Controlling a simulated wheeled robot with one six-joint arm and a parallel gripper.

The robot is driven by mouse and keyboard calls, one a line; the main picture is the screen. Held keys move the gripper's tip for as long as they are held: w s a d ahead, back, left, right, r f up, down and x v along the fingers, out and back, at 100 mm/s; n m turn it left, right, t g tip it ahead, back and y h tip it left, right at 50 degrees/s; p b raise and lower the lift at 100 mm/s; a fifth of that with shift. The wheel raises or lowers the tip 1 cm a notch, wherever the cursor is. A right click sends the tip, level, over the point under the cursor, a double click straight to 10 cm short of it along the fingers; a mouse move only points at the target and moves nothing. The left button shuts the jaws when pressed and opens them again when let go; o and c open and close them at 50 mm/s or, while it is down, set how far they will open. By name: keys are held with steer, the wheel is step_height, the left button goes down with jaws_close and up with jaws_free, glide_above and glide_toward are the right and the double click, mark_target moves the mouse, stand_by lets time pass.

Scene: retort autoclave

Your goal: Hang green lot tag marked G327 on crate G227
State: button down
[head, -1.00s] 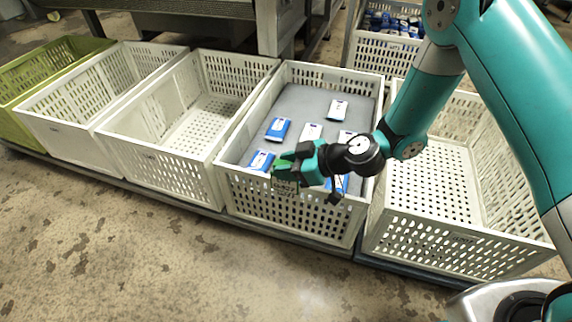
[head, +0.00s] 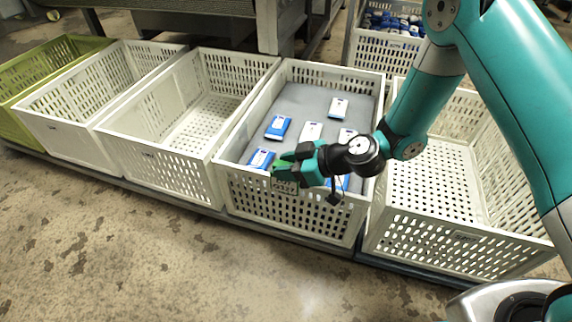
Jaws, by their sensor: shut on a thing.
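My gripper (head: 285,163) is at the front rim of a white crate (head: 246,203) with a grey liner and several blue-and-white packs inside. A small green piece, the lot tag (head: 283,164), shows between the jaws, which are shut on it. The tag's marking is too small to read. A small plate (head: 285,187) is on the crate's front wall just below my gripper; its text cannot be read. I cannot tell whether the tag touches the rim.
Two empty white crates (head: 160,163) and a green crate (head: 20,84) stand to the left. Another empty white crate (head: 440,248) stands to the right. A crate of packs (head: 385,50) is behind. The floor in front is clear.

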steer(key=shift+w+d+f+b, duration=0.1)
steer(key=shift+w+f+b, duration=0.05)
steer(key=shift+f+b, duration=0.4)
steer(key=shift+w+d+f+b, duration=0.1)
steer(key=shift+f+b, duration=0.2)
steer(key=shift+f, duration=0.3)
steer(key=shift+r, duration=0.1)
steer(key=c, duration=0.7)
jaws_free()
steer(key=shift+a, duration=0.1)
steer(key=shift+r, duration=0.1)
steer(key=shift+s+d+r+p, duration=0.1)
steer(key=shift+d+r+p, duration=0.15)
steer(key=shift+p, duration=0.05)
steer(key=p+v, duration=0.5)
steer(key=v, duration=1.1)
steer(key=shift+s+d+p, duration=0.25)
steer(key=shift+s+p, duration=0.1)
steer(key=shift+s, duration=0.05)
steer(key=shift+r, duration=0.1)
